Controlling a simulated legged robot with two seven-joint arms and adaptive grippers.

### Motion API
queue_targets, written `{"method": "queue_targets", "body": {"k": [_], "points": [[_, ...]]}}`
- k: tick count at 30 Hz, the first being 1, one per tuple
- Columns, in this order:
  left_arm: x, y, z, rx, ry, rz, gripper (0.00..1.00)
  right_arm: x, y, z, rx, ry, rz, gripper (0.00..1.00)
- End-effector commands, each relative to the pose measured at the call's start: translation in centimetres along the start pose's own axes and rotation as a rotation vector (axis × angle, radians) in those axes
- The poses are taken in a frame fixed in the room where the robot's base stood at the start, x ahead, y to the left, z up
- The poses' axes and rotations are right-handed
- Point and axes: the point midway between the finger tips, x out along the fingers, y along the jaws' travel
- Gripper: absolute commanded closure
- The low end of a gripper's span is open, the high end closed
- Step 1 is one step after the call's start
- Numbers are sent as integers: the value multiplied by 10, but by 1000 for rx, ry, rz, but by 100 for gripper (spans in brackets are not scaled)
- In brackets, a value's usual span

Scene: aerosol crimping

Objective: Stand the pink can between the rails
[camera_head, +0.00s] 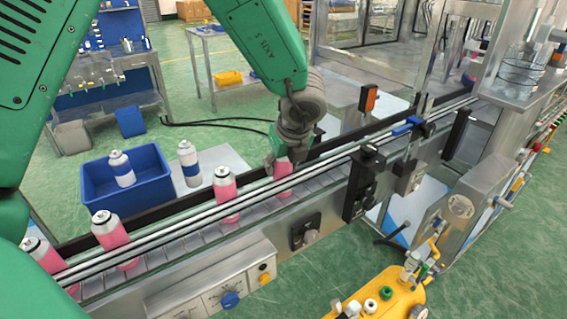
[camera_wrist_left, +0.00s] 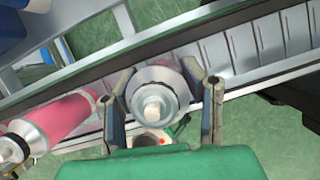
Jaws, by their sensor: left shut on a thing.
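The held pink can (camera_head: 283,187) has a pink body and a silver top. My left gripper (camera_head: 285,165) is shut on it, over the conveyor. The can looks upright between the shiny front rails (camera_head: 330,160) and the dark back rail (camera_head: 345,140). Its lower part is hidden by the front rails, so I cannot tell whether its base touches the belt. My right gripper is not in view.
Other pink cans stand along the conveyor to the left, the nearest (camera_head: 226,193) also showing in the wrist view (camera_wrist_left: 65,122). A blue bin (camera_head: 150,190) holds a white-and-blue can (camera_head: 121,169); another (camera_head: 189,163) stands beside it. The belt to the right is clear up to the sensor brackets (camera_head: 408,130).

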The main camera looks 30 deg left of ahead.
Motion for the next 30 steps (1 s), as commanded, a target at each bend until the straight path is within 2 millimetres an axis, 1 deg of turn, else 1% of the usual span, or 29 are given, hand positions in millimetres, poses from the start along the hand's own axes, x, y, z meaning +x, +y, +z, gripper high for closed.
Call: {"method": "queue_targets", "body": {"k": [11,12,13,14,21,24,26,30], "points": [[3,0,0,-1,-4,-2,95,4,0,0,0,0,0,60],[2,0,0,-1,-4,-2,52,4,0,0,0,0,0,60],[2,0,0,-1,-4,-2,41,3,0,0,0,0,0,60],[2,0,0,-1,-4,-2,38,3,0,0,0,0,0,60],[2,0,1,-1,-5,-2,38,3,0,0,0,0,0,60],[-1,0,1,-1,-6,-3,38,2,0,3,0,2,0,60],[-6,0,1,-2,-6,-4,38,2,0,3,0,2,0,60],[-30,-1,0,-3,-5,-6,38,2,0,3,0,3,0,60]]}}
